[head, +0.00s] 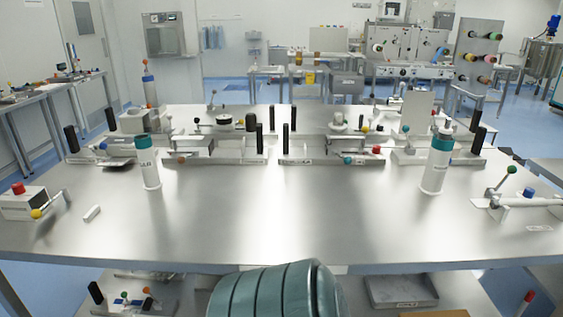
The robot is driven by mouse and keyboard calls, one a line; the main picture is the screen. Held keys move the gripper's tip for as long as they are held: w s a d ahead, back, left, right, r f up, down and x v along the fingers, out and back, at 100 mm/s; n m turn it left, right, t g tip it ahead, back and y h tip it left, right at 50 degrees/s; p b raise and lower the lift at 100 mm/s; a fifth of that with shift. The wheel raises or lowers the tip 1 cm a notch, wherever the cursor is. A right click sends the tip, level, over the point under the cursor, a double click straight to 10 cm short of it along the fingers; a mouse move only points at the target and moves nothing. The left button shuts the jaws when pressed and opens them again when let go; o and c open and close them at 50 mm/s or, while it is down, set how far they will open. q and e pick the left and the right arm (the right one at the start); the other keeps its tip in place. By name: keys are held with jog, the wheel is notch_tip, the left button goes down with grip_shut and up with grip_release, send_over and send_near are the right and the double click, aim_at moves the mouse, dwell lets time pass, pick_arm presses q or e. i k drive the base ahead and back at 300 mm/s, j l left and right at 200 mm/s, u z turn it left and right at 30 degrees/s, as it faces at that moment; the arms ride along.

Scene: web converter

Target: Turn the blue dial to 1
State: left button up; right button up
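No numbered blue dial can be made out in the head view. I cannot tell whether either is the dial, and no numbers are readable. Neither of my grippers is in view.
The steel table (230,215) is clear in its front middle. A box with a red button (22,203) sits at the left edge. Converter machinery (400,50) stands behind.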

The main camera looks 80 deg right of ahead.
aim_at(529, 192)
jog(key=z, duration=4.3)
jog(key=i+l+z, duration=0.1)
jog(key=i+l, duration=0.45)
jog(key=l, duration=0.25)
jog(key=i+l+z, duration=0.1)
jog(key=i+l, duration=0.5)
jog(key=l, duration=0.1)
